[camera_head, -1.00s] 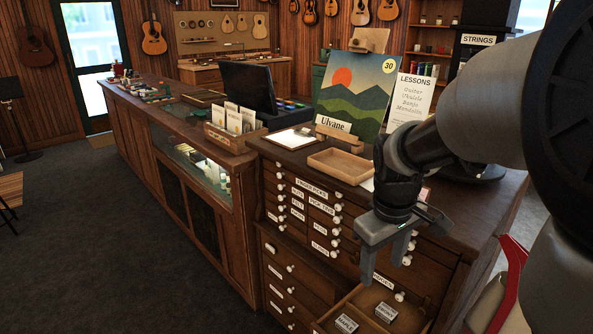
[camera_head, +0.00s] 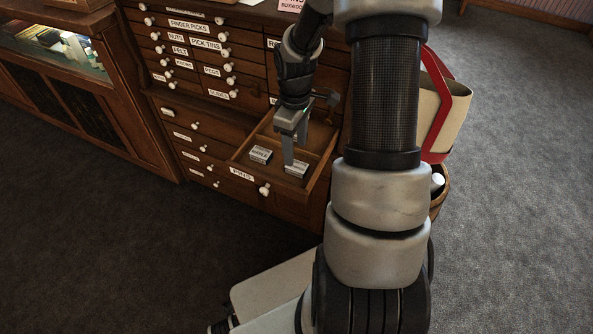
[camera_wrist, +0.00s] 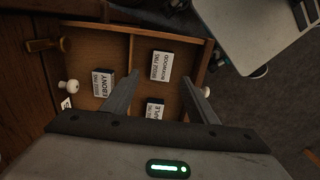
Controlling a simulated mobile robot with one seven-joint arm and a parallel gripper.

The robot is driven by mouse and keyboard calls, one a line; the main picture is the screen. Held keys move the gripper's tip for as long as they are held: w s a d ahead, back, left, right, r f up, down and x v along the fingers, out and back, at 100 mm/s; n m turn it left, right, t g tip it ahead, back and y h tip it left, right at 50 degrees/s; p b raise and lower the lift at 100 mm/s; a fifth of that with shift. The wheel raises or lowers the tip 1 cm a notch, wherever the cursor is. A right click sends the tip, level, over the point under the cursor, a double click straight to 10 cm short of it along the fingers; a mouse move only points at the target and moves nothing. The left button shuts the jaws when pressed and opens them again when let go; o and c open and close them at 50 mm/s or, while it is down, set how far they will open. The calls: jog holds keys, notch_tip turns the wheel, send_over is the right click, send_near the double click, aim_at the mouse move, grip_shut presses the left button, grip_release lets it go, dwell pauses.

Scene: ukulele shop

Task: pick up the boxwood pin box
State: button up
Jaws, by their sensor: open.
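The boxwood pin box (camera_wrist: 161,65) is a small white-topped box with a BOXWOOD label, lying in a wooden drawer compartment in the wrist view. My gripper (camera_wrist: 160,75) is open and empty, with one finger on each side of the line toward this box; whether the fingertips reach its height is unclear. The maple box (camera_wrist: 155,110) lies between the fingers, nearer the palm. The ebony box (camera_wrist: 103,83) lies left, across a divider. In the head view my gripper (camera_head: 292,145) points down over the open drawer; I cannot single out the boxwood box there.
The open drawer (camera_head: 240,170) has a front labelled PINS and raised walls around the boxes. The drawer cabinet (camera_head: 245,70) rises behind it. A red-framed item (camera_head: 455,105) and a round basket (camera_head: 441,190) stand to the right. Carpet to the left front is clear.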

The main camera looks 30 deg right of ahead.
aim_at(297, 165)
jog(key=f, duration=0.2)
jog(key=f+b, duration=0.1)
jog(key=f, duration=0.1)
jog(key=f+b, duration=0.1)
jog(key=f, duration=0.1)
jog(key=shift+s+f, duration=0.25)
jog(key=shift+r, duration=0.1)
jog(key=c, duration=1.1)
jog(key=shift+d, duration=0.1)
